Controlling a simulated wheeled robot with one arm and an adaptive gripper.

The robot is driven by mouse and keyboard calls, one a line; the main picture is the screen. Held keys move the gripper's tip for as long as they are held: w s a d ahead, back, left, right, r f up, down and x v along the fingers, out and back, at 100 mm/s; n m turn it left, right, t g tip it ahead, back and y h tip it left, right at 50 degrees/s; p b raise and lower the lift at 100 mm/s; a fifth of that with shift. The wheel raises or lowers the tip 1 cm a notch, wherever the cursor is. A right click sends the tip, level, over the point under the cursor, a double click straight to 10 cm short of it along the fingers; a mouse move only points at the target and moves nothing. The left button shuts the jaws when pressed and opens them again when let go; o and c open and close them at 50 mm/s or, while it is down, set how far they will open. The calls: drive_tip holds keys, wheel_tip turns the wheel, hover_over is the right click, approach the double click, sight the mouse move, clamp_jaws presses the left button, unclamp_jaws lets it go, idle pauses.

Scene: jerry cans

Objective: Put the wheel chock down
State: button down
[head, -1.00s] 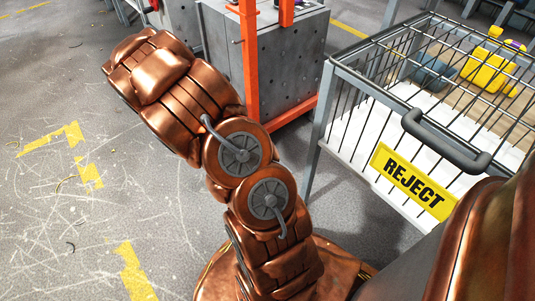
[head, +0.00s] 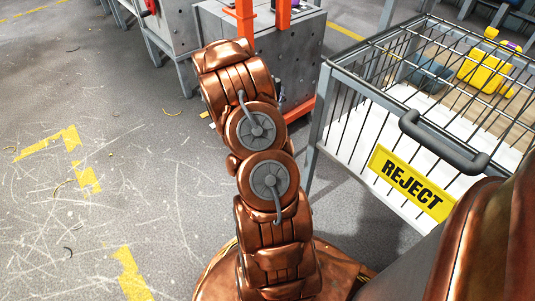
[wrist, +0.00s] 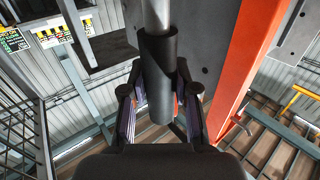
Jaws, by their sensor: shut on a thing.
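In the wrist view my gripper (wrist: 160,108) is shut on a dark grey cylindrical grip (wrist: 157,75). A lighter metal rod (wrist: 155,14) runs out of this grip to the top edge of the picture. I cannot tell whether the grip and rod belong to the wheel chock, as the rod's far end is out of view. In the head view my gripper and what it holds are hidden behind my arm. No wheel chock can be clearly made out in either view.
A wire cage with a REJECT sign (head: 411,184) stands at the right, holding a yellow thing (head: 485,70) and a blue-grey thing (head: 433,73). An orange post (wrist: 250,60) stands close right of my gripper. A grey metal cabinet (head: 305,50) stands behind my arm. The left floor is clear.

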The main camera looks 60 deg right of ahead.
drive_tip(key=s+d+r+m+g+p, duration=0.2)
drive_tip(key=s+g, duration=0.1)
drive_tip(key=s, duration=0.4)
drive_tip(key=w+d+f+b, duration=0.2)
drive_tip(key=w+f+b, duration=0.1)
drive_tip(key=w, duration=0.3)
drive_tip(key=w+d+f+h+b, duration=0.1)
drive_tip(key=w+d+f+b, duration=0.1)
drive_tip(key=w+f, duration=0.3)
drive_tip(key=shift+w+f+b, duration=0.25)
drive_tip(key=shift+w+b, duration=0.4)
drive_tip(key=shift+w, duration=0.35)
drive_tip(key=shift+f, duration=0.1)
drive_tip(key=c, duration=0.9)
unclamp_jaws()
drive_tip(key=shift+f, duration=0.1)
